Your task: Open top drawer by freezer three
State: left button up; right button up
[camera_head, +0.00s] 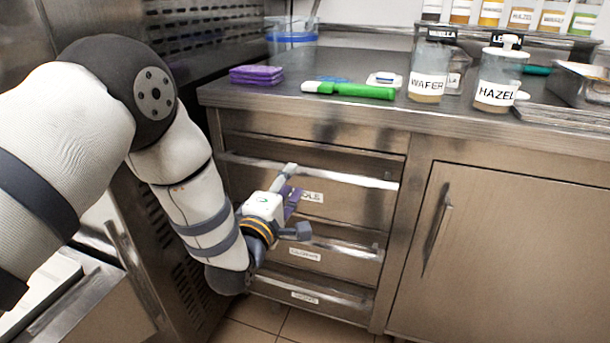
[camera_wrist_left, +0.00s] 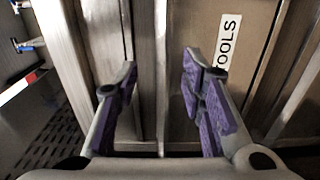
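The top drawer (camera_head: 345,208) is a steel front labelled TOOLS in a stack under the counter, and it looks shut. Its long bar handle (camera_head: 365,181) runs across above the label. My left gripper (camera_head: 291,186) is at this handle, one finger above the bar and one lower, near the label. In the left wrist view its purple-padded fingers (camera_wrist_left: 160,85) are open, with steel bar edges running between them and the TOOLS label (camera_wrist_left: 229,41) beside the right finger. I cannot tell whether a finger touches the handle. My right gripper is not in view.
A cabinet door (camera_head: 505,260) is to the right. The counter (camera_head: 270,97) holds purple cloths (camera_head: 256,75), a green-handled tool (camera_head: 350,90), and WAFER (camera_head: 427,85) and HAZEL (camera_head: 496,93) jars. A vented steel unit stands left.

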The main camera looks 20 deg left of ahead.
aim_at(298, 172)
pick_arm(q)
jog(key=w, duration=0.6)
jog(key=shift+d+f+b, duration=0.1)
jog(key=shift+b, duration=0.25)
grip_shut()
